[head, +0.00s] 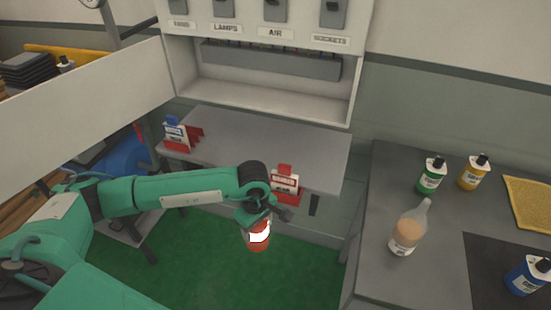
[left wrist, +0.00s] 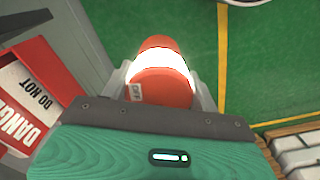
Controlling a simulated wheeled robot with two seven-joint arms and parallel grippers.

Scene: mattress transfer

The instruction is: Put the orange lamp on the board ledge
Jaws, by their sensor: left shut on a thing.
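The orange lamp (head: 258,239) has a glowing white band around its middle. My left gripper (head: 262,218) is shut on it and holds it over the green floor, in front of the grey ledge (head: 270,138) below the switch board (head: 262,45). In the left wrist view the orange lamp (left wrist: 162,82) sits between the fingers of my left gripper (left wrist: 165,95), with a small label reading OFF on its near face. The gripper's fingers are partly hidden by its own body. My right gripper does not show.
A red-and-white danger sign (head: 285,186) stands at the ledge's right front, close to my left wrist. Another tag stand (head: 177,135) is at its left end. The ledge's middle is clear. A grey counter (head: 385,170) with several bottles is at the right.

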